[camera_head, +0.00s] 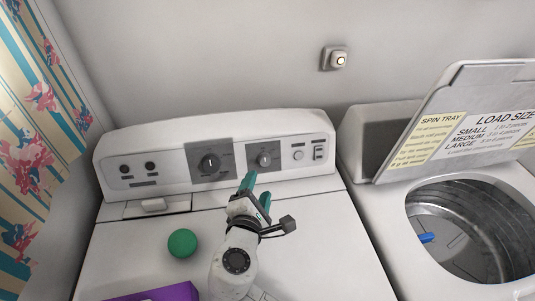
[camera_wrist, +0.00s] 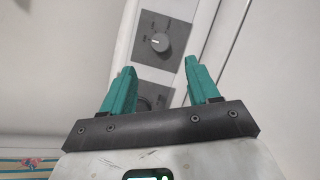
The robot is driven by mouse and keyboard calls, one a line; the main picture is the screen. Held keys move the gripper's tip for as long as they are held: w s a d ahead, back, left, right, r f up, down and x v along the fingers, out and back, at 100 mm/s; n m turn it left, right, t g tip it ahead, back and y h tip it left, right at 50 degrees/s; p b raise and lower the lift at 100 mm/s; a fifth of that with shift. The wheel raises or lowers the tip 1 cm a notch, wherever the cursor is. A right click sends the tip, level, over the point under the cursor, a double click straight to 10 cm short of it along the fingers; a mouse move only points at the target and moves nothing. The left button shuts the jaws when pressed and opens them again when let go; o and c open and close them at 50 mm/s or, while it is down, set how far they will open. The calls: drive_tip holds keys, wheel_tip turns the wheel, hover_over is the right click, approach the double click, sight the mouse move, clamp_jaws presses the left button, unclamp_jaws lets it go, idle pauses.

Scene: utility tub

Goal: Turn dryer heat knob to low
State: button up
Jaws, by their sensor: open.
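The white dryer (camera_head: 330,235) has a raised back panel with a large dark knob (camera_head: 210,163) on a grey plate left of the middle and a smaller knob (camera_head: 264,158) on a grey plate to its right. The markings are too small to read, so I cannot tell which is the heat knob. My gripper (camera_head: 257,191) is open and empty, just in front of and below the smaller knob. In the wrist view, one round knob (camera_wrist: 160,42) shows beyond the gap between my teal fingertips (camera_wrist: 159,66); another dark knob (camera_wrist: 157,93) is partly hidden behind the gripper.
A green ball (camera_head: 182,243) and a purple object (camera_head: 165,293) are on the dryer top, left of my arm. A washer (camera_head: 385,205) with its lid (camera_head: 455,115) open stands at right, a blue item (camera_head: 427,238) in its drum. A patterned curtain (camera_head: 35,140) hangs at left.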

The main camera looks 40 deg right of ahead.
sight(266, 162)
drive_tip(key=p+x, duration=0.1)
drive_tip(key=x, duration=0.9)
drive_tip(key=shift+w+d+p, duration=0.15)
drive_tip(key=shift+d+p, duration=0.1)
drive_tip(key=shift+p, duration=0.15)
drive_tip(key=c, duration=1)
